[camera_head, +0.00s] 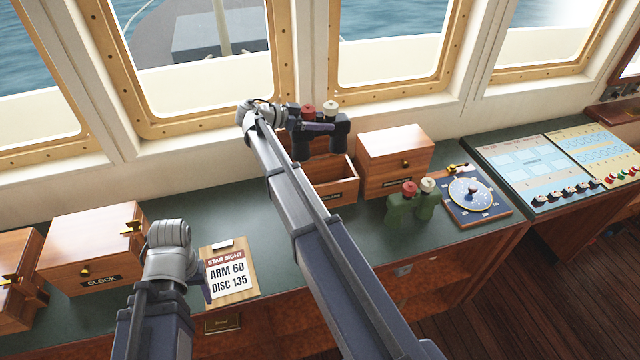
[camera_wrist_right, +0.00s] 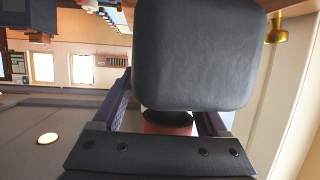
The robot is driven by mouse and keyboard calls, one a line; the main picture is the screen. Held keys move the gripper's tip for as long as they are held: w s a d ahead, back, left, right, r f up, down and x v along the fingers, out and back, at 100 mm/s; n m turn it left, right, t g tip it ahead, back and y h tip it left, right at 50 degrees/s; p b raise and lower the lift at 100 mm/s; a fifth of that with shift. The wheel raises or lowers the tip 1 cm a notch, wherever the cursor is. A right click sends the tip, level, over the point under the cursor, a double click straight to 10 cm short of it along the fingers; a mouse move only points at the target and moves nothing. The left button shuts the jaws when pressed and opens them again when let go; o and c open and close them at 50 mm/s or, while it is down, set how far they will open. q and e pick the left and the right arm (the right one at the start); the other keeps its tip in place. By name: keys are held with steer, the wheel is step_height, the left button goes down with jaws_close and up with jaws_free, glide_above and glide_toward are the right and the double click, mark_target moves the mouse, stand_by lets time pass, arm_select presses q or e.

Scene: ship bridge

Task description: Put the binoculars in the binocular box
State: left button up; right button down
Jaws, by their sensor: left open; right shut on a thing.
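My right gripper (camera_head: 312,127) is shut on dark binoculars (camera_head: 341,139) with one red and one cream eyepiece. It holds them above the open wooden box (camera_head: 336,192), whose label is partly hidden by my right arm. In the right wrist view a dark barrel of the binoculars (camera_wrist_right: 198,55) fills the upper middle, with a red eyepiece part between the fingers. Green binoculars (camera_head: 402,211), also with red and cream eyepieces, stand on the counter right of the open box. My left gripper (camera_head: 206,290) is open and mostly hidden behind its wrist, beside the star sight card.
A closed wooden box (camera_head: 394,160) stands right of the open box. A box labelled CLOCK (camera_head: 88,250) is at the left. The star sight card (camera_head: 230,274) lies on the green counter (camera_head: 215,205). A disc instrument (camera_head: 470,193) lies at the right. Windows rise behind.

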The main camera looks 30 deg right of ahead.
step_height(320, 180, down, 14)
steer(key=b, duration=1.3)
steer(key=shift+r, duration=0.25)
step_height(320, 180, down, 4)
steer(key=b, duration=0.4)
steer(key=shift+f+b, duration=0.2)
steer(key=shift+b, duration=0.15)
steer(key=shift+f, duration=0.1)
steer(key=shift+f+b, duration=0.35)
steer(key=shift+b, duration=0.1)
steer(key=shift+f, duration=0.15)
jaws_free()
